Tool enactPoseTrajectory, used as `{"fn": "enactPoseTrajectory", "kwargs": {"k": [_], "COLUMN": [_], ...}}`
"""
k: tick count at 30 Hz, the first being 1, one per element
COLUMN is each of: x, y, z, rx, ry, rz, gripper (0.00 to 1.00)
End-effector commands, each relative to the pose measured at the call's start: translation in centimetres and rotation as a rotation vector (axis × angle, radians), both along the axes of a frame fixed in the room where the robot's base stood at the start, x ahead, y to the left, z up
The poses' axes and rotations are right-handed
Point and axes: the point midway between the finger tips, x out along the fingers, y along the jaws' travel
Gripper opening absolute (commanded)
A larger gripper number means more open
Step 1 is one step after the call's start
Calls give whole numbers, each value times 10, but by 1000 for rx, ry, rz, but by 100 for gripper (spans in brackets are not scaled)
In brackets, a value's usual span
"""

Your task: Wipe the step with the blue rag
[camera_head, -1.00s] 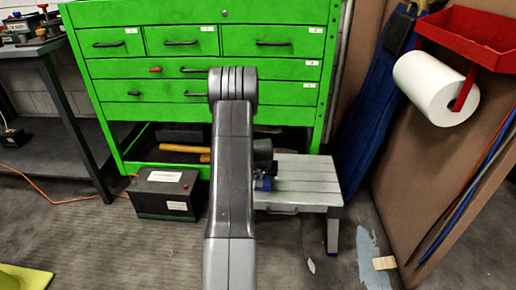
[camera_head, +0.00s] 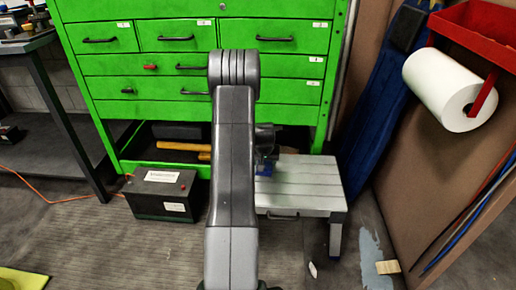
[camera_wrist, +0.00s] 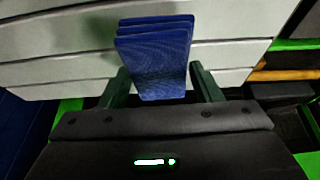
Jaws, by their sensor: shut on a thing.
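The step (camera_head: 305,185) is a low grey slatted stool in front of the green tool cabinet, right of my arm in the head view. Its pale slats fill the top of the wrist view (camera_wrist: 60,35). The blue rag (camera_wrist: 153,58) is a folded stack between my gripper's two fingers (camera_wrist: 160,88), over the slats. My gripper is shut on it. I cannot tell whether the rag touches the slats. In the head view only a bit of blue (camera_head: 264,168) shows by the step's left side; my arm hides most of the gripper.
The green cabinet (camera_head: 275,65) stands behind the step. A black battery box (camera_head: 162,193) sits on the floor to the left, and a yellow-handled tool (camera_head: 182,147) lies on the cabinet's low shelf. A brown panel with a paper roll (camera_head: 448,88) stands at right.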

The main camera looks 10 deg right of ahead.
Motion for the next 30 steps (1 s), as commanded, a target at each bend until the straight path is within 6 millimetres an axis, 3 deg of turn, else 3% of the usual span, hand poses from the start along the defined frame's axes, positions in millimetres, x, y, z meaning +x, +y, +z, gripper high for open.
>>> {"fn": "enactPoseTrajectory", "kwargs": {"k": [16, 30], "x": [-4, -4], "y": [3, 4], "z": [50, 54], "rx": [1, 0], "ry": [3, 3], "rz": [3, 4], "gripper": [37, 37]}}
